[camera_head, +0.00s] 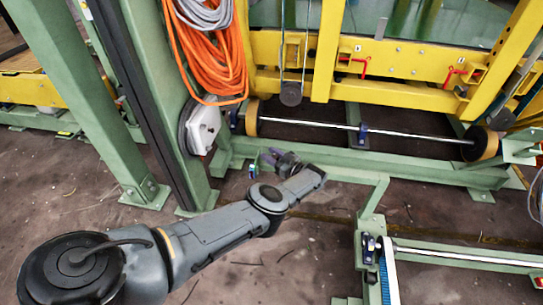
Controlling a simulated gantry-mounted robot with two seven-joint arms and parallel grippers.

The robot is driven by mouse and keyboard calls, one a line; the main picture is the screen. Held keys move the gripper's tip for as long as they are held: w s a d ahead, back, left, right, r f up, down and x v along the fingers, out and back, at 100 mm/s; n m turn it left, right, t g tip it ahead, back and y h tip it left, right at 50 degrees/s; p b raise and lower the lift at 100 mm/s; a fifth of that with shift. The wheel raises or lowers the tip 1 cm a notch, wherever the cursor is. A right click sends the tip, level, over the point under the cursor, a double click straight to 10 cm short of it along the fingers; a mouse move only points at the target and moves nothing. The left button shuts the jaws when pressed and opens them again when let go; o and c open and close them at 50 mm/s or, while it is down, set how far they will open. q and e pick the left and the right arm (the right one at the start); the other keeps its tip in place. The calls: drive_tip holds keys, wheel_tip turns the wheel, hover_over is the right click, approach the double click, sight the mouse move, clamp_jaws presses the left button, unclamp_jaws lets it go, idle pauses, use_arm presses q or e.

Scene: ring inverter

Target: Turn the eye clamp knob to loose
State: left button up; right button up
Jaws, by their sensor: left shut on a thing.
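My left gripper (271,157) reaches in at the centre beside the green lower beam, its fingers pointing left and up. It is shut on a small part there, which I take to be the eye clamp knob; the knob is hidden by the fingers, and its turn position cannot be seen. A small blue and green piece (252,170) shows just left of the gripper. My right gripper is not in view.
A green post (170,90) with a coiled orange hose (210,55) stands left of the gripper. A metal shaft (330,125) with a blue clamp (363,133) runs behind it. Yellow beams (390,58) cross the back. A lower rail (470,257) lies at right. Brown floor (290,255) is open in front.

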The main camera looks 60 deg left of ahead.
use_arm(q)
drive_tip(key=o, duration=0.9)
drive_tip(key=shift+a, duration=0.1)
drive_tip(key=shift+o, duration=0.2)
drive_tip(key=v, duration=1)
drive_tip(key=shift+d, duration=0.4)
